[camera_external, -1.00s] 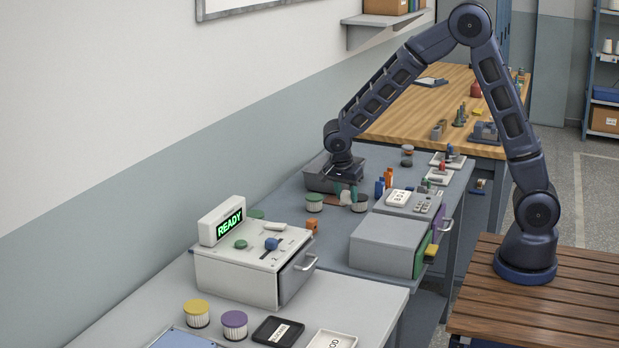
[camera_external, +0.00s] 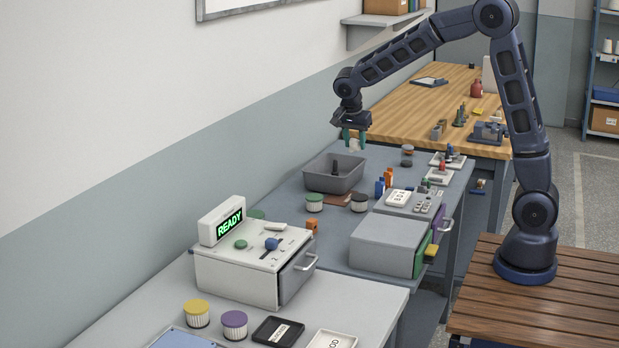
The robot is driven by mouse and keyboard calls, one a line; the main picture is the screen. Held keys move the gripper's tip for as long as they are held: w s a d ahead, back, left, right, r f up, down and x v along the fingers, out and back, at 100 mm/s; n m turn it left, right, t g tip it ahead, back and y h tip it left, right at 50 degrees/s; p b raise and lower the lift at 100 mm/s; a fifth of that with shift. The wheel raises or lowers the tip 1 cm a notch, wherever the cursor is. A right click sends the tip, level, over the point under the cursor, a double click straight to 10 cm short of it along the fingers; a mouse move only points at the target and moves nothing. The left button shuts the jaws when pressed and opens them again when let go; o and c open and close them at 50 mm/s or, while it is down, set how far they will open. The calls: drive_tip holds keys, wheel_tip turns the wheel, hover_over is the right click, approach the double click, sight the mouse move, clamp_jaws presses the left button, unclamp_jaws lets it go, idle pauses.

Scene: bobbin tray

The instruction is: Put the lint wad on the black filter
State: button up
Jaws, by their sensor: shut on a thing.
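My gripper (camera_external: 353,140) is raised above the grey bin (camera_external: 318,182), toward its back right. Its teal fingers are shut on a small pale lump, which looks like the lint wad (camera_external: 355,145); the fingers partly hide it. The black filter (camera_external: 360,203), a pale ribbed cylinder with a dark top, stands upright on the grey bench in front of the bin, to its right. My gripper is well above and behind it, not touching it. Nothing visible lies on its top.
Another filter (camera_external: 314,203) stands left of the black one, with a brown flat piece (camera_external: 338,199) between them. A dark object (camera_external: 336,168) is in the bin. Blue and orange bottles (camera_external: 384,183) stand to the right. A white READY machine (camera_external: 252,262) is nearer the camera.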

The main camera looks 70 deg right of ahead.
drive_tip(key=r, duration=0.2)
hover_over(360, 196)
drive_tip(key=a, duration=0.2)
drive_tip(key=shift+n, duration=0.3)
drive_tip(key=f, duration=1.3)
drive_tip(key=d+f, duration=0.1)
drive_tip(key=f, duration=0.6)
drive_tip(key=shift+f, duration=0.15)
drive_tip(key=shift+f, duration=0.1)
drive_tip(key=o, duration=0.9)
